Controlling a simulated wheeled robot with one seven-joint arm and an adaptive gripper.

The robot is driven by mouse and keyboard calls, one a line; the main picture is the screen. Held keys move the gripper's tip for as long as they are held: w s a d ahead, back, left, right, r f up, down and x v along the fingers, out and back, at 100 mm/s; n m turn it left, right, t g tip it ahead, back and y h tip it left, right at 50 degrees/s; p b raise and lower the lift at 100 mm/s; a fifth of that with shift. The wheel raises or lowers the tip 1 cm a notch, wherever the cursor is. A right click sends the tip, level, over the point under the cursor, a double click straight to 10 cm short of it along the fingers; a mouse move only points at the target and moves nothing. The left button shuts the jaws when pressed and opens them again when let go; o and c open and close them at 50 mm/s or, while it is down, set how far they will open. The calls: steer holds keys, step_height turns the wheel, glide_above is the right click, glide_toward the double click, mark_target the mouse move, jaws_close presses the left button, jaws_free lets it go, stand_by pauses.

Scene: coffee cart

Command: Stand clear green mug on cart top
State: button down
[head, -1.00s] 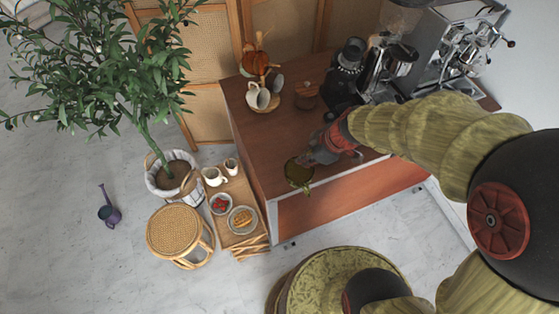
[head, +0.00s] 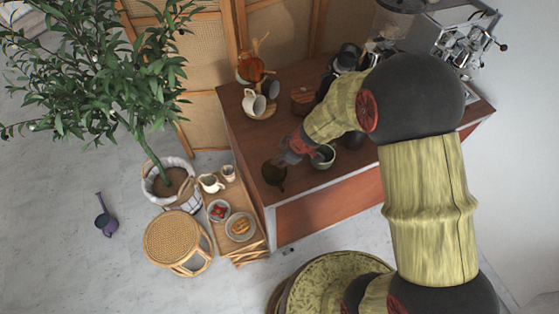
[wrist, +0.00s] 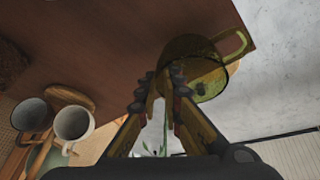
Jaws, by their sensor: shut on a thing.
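The clear green mug (head: 273,175) is dark, see-through olive in the head view, over the front left part of the brown cart top (head: 300,185). In the wrist view the mug (wrist: 192,48) shows its round body, with its handle pointing up and right past the cart edge. My gripper (head: 285,159) is shut on the mug's near side; its fingers (wrist: 160,86) meet the wall in the wrist view. I cannot tell whether the mug's base touches the top.
A green cup (head: 322,157) stands just right of my gripper. An espresso machine (head: 455,40) is at the back right. A low shelf (head: 238,200) with food adjoins the cart's left side.

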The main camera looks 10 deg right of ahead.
steer(key=shift+f, duration=0.3)
steer(key=c, duration=2)
jaws_free()
steer(key=shift+o, duration=0.2)
steer(key=s+d+r+m+p, duration=0.1)
steer(key=s+d+r, duration=0.15)
steer(key=r, duration=0.75)
steer(key=s+d+r+m, duration=0.1)
steer(key=s+d+r, duration=0.15)
steer(key=r, duration=0.75)
steer(key=s+d+r+m+t+h, duration=0.1)
steer(key=s+d+r+m, duration=0.2)
steer(key=s+r+m, duration=0.2)
steer(key=s+d+r+m+t+h, duration=0.1)
steer(key=s+d+r+m, duration=0.3)
steer(key=s+r, duration=0.6)
steer(key=s+m+h, duration=0.1)
steer(key=s+m, duration=0.1)
steer(key=s, duration=0.1)
steer(key=shift+r+h, duration=0.15)
steer(key=shift+h, duration=0.15)
